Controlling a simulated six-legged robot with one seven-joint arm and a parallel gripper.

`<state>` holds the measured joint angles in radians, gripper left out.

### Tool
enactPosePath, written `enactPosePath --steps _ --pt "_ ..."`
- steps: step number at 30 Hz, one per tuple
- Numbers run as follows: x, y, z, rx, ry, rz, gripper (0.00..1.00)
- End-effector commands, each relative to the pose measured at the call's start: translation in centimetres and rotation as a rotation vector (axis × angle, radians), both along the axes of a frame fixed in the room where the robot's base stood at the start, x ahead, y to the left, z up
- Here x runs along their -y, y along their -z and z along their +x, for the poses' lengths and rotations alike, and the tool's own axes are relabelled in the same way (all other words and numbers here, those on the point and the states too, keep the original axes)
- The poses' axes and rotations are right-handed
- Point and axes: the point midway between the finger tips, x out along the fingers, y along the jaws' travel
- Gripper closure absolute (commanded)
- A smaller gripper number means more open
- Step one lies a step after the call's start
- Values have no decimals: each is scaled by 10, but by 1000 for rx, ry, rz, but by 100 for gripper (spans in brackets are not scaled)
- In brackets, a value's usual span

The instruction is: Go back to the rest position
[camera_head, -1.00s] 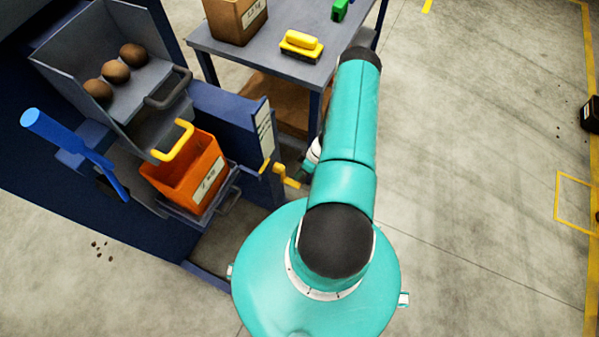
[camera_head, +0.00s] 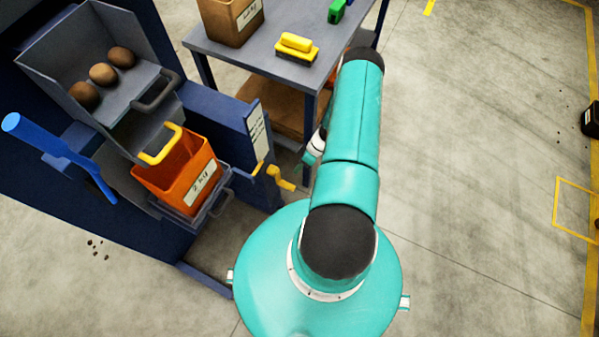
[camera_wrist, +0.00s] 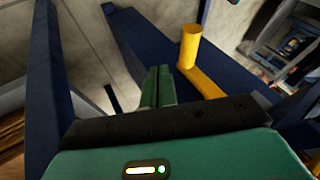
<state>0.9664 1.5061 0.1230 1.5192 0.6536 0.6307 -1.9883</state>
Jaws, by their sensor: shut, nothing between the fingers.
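In the wrist view my gripper (camera_wrist: 157,87) shows its two green fingers together, with nothing between them. A yellow crank handle (camera_wrist: 190,48) stands just to the right of the fingers, beside dark blue frame beams; I see no grip on it. In the head view my teal arm reaches up the middle, and the gripper end is mostly hidden behind it. The same yellow crank (camera_head: 280,178) shows there left of the arm, on the blue grader (camera_head: 215,122).
An orange crate (camera_head: 180,178) sits on the grader's lower shelf. Several brown potatoes (camera_head: 103,74) lie in the grey hopper (camera_head: 60,50). A blue lever (camera_head: 45,140) juts out left. A table (camera_head: 215,52) holds a brown box (camera_head: 232,20) and a yellow brush (camera_head: 296,46).

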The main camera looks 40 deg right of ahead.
Motion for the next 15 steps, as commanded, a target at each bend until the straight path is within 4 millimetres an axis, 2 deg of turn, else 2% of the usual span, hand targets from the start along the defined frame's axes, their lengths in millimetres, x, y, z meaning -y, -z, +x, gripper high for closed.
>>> enactPosePath --steps 1,9,15 --pt "9 -11 -2 2 5 -5 100" --pt "35 -55 -9 2 5 -6 100" --pt "49 -76 -13 2 5 -5 100"
